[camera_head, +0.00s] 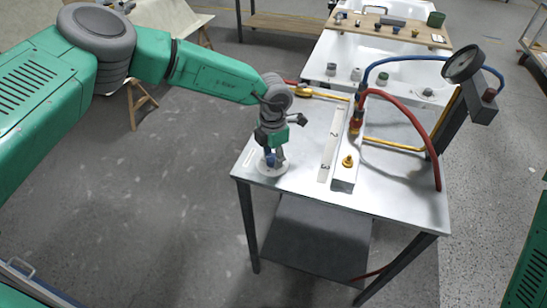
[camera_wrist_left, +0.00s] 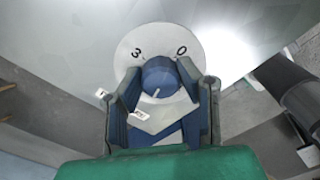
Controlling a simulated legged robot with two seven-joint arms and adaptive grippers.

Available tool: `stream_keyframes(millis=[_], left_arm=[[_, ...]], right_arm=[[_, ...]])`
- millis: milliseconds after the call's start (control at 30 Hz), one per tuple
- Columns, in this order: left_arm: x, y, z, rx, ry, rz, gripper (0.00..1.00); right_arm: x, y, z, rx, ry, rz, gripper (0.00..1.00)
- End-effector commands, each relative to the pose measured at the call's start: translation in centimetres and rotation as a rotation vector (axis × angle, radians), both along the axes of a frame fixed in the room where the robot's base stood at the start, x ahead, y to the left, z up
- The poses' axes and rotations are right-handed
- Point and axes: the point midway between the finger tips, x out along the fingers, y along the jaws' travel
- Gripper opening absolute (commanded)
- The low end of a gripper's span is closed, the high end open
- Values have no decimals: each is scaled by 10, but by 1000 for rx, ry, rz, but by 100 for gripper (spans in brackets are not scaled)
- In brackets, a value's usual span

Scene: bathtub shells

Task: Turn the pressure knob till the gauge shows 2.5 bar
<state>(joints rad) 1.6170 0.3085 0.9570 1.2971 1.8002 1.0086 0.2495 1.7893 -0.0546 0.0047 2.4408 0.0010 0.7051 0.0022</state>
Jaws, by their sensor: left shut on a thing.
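The pressure knob is blue and sits on a round pale dial plate (camera_head: 274,171) at the table's left front corner. In the left wrist view the knob (camera_wrist_left: 160,76) carries a white pointer line, and the dial plate (camera_wrist_left: 135,40) shows the marks 3 and 0. My left gripper (camera_head: 271,155) points down with its fingers on both sides of the knob, shut on it. The gauge (camera_head: 463,64) is a dark round dial on a post at the right back; its reading is too small to tell. My right gripper is not in view.
The metal table (camera_head: 400,190) holds a valve block (camera_head: 345,170) with brass fittings, a strip marked 1, 2, 3 (camera_head: 331,140), and red (camera_head: 413,117) and blue hoses. A white bathtub (camera_head: 390,60) with a wooden board stands behind. Grey floor is free at left.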

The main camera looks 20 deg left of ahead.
Motion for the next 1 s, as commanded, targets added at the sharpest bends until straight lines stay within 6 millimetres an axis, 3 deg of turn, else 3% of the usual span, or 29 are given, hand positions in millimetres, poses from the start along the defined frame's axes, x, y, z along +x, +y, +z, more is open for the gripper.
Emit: stream_keyframes(millis=[433,1000], left_arm=[[1,1,1,1,-1,-234,2],[2,2,1,3,-3,-269,2]], right_arm=[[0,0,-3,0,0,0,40],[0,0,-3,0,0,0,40]])
